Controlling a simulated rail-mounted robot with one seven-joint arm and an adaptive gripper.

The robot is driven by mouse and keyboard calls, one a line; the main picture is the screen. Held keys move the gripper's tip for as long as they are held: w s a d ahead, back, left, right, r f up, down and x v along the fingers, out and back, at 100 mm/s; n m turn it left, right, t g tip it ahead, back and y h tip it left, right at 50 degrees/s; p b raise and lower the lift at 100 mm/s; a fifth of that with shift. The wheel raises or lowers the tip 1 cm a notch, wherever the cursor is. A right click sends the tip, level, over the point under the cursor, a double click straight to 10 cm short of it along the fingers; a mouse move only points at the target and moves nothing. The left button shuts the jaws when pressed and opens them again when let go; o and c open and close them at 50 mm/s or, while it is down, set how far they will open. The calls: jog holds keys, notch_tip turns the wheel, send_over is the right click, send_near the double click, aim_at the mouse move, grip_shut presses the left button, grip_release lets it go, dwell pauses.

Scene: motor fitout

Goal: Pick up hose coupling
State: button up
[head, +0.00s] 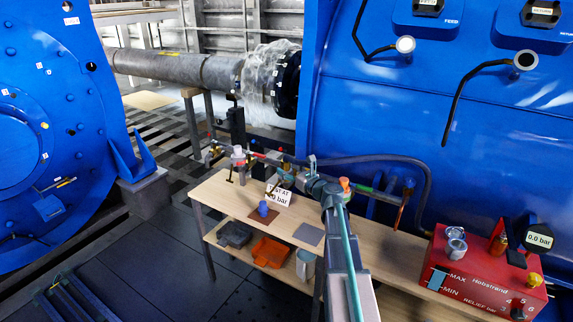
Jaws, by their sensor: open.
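I cannot tell for certain which part is the hose coupling. A small blue cylindrical piece (263,208) stands on a brown mat on the bench. Silver fittings (456,242) sit on top of the red pump box. My gripper (302,170) is open at the far end of my arm, over the back of the bench, to the right of and beyond the blue piece. It is small and seen from behind, and my arm hides part of the bench. I see nothing held in it.
The wooden bench (222,196) carries a test-pressure sign (279,194), a grey mat (308,234) and a row of valves and fittings along its back. The red box (470,280) stands at right. A large blue housing (400,110) rises behind, with dark hoses or levers on it.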

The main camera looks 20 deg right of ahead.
jog(key=shift+x, duration=0.8)
jog(key=c, duration=1)
jog(key=shift+r, duration=0.15)
